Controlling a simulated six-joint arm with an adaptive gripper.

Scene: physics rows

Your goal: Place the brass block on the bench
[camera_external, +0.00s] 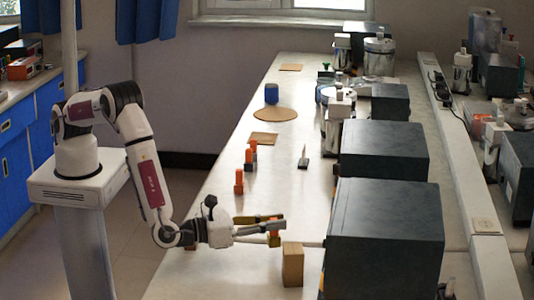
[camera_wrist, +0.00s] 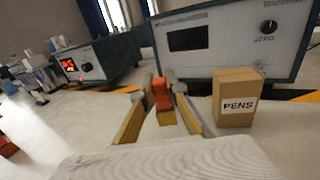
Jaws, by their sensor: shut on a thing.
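My gripper (camera_external: 277,228) is over the near end of the pale bench (camera_external: 225,272), beside a cardboard box. It also shows in the wrist view (camera_wrist: 167,95), its fingers shut on a small block. I take this for the brass block (camera_wrist: 165,117): its lower part is brass-yellow and the part above is orange-red. In the external view only a bit of orange (camera_external: 274,239) shows at the fingertips, and the fingers hide the rest. I cannot tell whether the block touches the bench.
The cardboard box (camera_external: 292,264), marked PENS in the wrist view (camera_wrist: 236,97), stands just right of my gripper. Dark instrument cases (camera_external: 384,240) line the bench's right side. Several orange pieces (camera_external: 239,182) and a round cork mat (camera_external: 275,114) lie farther back. The bench between is mostly clear.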

